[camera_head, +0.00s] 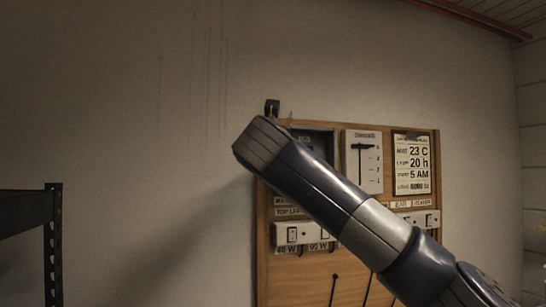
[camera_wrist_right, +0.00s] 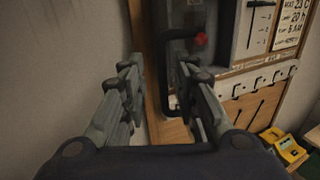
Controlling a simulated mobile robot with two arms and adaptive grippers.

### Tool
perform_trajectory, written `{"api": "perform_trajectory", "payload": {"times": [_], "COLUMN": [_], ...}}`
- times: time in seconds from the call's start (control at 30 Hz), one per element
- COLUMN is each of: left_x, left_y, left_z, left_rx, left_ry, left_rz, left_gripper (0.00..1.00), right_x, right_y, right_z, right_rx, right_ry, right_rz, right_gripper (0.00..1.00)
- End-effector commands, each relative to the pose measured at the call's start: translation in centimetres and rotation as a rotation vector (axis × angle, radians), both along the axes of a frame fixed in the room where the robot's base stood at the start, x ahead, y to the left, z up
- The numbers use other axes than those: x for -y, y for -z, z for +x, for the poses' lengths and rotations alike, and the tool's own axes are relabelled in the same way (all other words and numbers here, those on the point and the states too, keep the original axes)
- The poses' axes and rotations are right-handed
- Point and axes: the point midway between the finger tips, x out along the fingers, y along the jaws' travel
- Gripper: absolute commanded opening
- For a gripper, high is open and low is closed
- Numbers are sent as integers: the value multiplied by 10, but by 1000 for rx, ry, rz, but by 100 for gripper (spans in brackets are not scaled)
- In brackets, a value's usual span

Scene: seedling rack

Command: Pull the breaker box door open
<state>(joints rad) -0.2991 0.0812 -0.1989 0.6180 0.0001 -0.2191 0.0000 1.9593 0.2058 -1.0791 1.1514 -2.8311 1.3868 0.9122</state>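The grey breaker box (camera_head: 317,137) is at the upper left of a wooden board, mostly hidden by my right arm in the head view. In the right wrist view, a black bar handle (camera_wrist_right: 163,72) stands out at the box's left side, with a red knob (camera_wrist_right: 201,39) near it. My right gripper (camera_wrist_right: 160,82) is open, with fingers on either side of the handle's lower part in the picture. Whether they touch it I cannot tell. Its fingers are largely hidden behind the wrist in the head view. My left gripper is out of view.
The wooden board (camera_head: 434,160) hangs on a bare wall and carries a slider panel (camera_head: 363,160), a note card (camera_head: 411,165) and switches (camera_head: 304,234). A dark shelf frame (camera_head: 54,240) stands at left. A yellow device (camera_wrist_right: 286,149) lies lower right in the wrist view.

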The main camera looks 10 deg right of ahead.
Motion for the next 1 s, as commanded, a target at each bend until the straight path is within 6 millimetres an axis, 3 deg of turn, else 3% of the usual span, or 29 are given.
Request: {"api": "perform_trajectory", "payload": {"times": [0.27,0.7,1.0], "left_x": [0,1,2], "left_y": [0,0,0], "left_z": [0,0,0], "left_rx": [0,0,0], "left_ry": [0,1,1], "left_rz": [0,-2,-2], "left_gripper": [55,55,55], "right_x": [-6,-24,-27], "right_y": [0,0,1], "right_z": [-23,-102,-116], "right_rx": [1,1,0], "right_ry": [-2,-1,1], "right_rz": [0,0,1], "right_gripper": [28,28,28]}}
